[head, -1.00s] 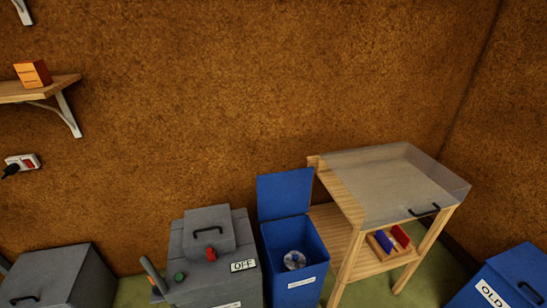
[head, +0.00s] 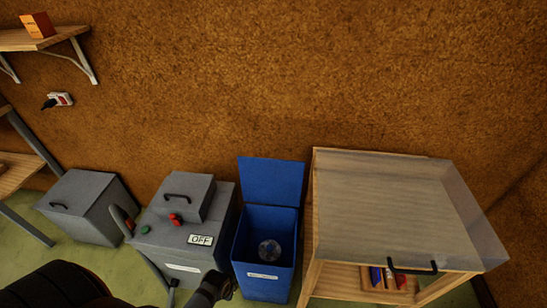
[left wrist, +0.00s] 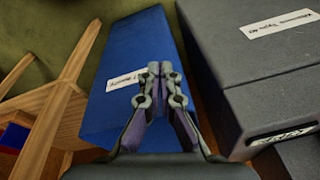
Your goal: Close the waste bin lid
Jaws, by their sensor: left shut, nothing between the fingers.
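The blue waste bin (head: 264,285) stands on the floor between a grey machine and a wooden table. Its blue lid (head: 272,181) stands open, upright at the back near the wall. A round greyish clear item (head: 270,249) shows inside the bin. My left gripper (head: 226,284) is low in front, near the bin's front left edge; I cannot tell if it touches. In the left wrist view my left gripper (left wrist: 161,70) is shut and empty, in front of the blue bin (left wrist: 120,62) and its white label (left wrist: 135,76). My right gripper is not in view.
The grey machine (head: 185,244) with an OFF sign and red knob stands close left of the bin. A table with a clear hood (head: 395,205) stands close right. A grey box (head: 88,210) is farther left. Some green floor is clear at the lower left.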

